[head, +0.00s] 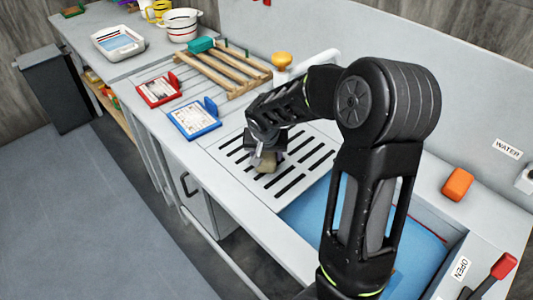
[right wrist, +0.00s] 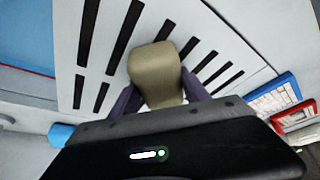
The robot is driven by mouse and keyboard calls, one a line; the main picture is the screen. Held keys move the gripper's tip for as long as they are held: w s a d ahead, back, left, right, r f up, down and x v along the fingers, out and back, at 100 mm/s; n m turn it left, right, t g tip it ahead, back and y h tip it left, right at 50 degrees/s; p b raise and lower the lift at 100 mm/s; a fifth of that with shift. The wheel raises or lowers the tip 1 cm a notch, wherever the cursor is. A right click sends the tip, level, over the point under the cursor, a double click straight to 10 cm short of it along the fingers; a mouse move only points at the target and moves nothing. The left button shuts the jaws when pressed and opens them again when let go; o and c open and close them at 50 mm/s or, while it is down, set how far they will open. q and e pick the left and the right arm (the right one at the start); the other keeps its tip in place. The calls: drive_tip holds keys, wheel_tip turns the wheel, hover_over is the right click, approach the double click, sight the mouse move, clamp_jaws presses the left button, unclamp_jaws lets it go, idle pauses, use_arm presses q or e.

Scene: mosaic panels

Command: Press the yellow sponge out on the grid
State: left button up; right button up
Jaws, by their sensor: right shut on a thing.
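My right gripper (head: 267,151) is shut on a dull yellow-tan block, the sponge (head: 266,163), which sticks out below the fingers. In the right wrist view the sponge (right wrist: 155,66) sits between the dark fingers, its edges slightly rounded. The grid (head: 222,164) is a light grey plate with rows of dark slots; it also shows in the right wrist view (right wrist: 108,40). The sponge is over the grid, low and close to it; whether it touches cannot be told. My left gripper is out of view.
A blue-floored basin (head: 302,214) lies right of the grid. An orange block (head: 458,184) and a red lever (head: 503,266) are on the right. Blue (head: 195,119) and red (head: 159,90) framed panels and a wooden rack (head: 222,73) stand beyond the grid.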

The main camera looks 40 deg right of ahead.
drive_tip(key=shift+f+b, duration=0.6)
drive_tip(key=shift+b, duration=0.1)
idle(0.8)
drive_tip(key=shift+s+f+b, duration=0.25)
drive_tip(key=shift+f+b, duration=0.05)
drive_tip(key=shift+b, duration=0.15)
idle(2.6)
drive_tip(key=shift+r, duration=0.1)
drive_tip(key=shift+w+r+p, duration=0.15)
drive_tip(key=shift+r+p, duration=0.3)
drive_tip(key=shift+r, duration=0.05)
drive_tip(key=shift+w+r+p, duration=0.1)
drive_tip(key=shift+r+p, duration=1.5)
drive_tip(key=shift+r, duration=1.55)
